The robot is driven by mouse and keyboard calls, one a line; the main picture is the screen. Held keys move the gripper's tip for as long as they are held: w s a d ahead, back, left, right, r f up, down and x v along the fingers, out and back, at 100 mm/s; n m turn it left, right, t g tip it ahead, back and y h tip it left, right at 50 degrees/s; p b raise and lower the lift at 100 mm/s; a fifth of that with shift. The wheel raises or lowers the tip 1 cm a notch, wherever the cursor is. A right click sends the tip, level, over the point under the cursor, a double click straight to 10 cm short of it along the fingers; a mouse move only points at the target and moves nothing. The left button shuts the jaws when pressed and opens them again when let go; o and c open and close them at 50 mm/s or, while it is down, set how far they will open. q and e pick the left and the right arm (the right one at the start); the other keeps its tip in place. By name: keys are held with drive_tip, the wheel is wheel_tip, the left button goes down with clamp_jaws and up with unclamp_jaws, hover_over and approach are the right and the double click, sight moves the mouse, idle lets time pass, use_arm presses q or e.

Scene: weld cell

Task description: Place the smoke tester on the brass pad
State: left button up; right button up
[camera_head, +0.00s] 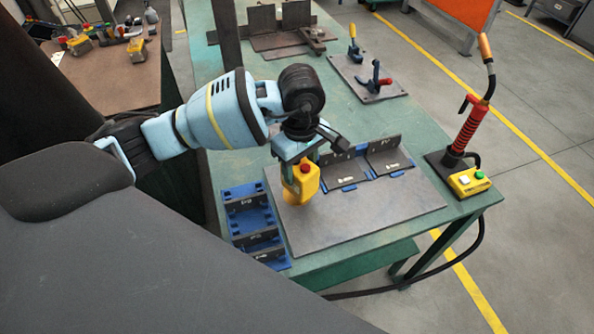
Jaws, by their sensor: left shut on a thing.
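My left gripper (298,159) points down over the grey plate and is shut on a small yellow device with a red top, which looks like the smoke tester (304,183). The tester is roughly upright. I cannot tell whether its base touches anything. A darker yellow edge (290,197) shows at its lower left; it may be the brass pad, mostly hidden behind the tester, but I cannot be sure. My right gripper is not in view.
The grey plate (350,222) lies on the green table. Dark angle pieces with blue parts (385,160) stand behind the tester, and a blue rack (250,222) is at left. A red torch (468,128) and yellow button box (468,182) are at right. The plate's front is clear.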

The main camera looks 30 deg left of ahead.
sight(297, 172)
use_arm(q)
drive_tip(key=shift+w+a, duration=0.2)
drive_tip(key=shift+a, duration=0.1)
drive_tip(key=shift+w+a+f, duration=0.1)
drive_tip(key=shift+a+f, duration=0.05)
drive_tip(key=shift+f, duration=0.75)
drive_tip(key=shift+w+a+f, duration=0.1)
drive_tip(key=shift+f, duration=0.75)
drive_tip(key=shift+f, duration=0.1)
drive_tip(key=o, duration=1.5)
drive_tip(key=shift+s, duration=0.1)
drive_tip(key=shift+o, duration=0.2)
wheel_tip(297, 172, up, 12)
drive_tip(key=shift+r, duration=0.1)
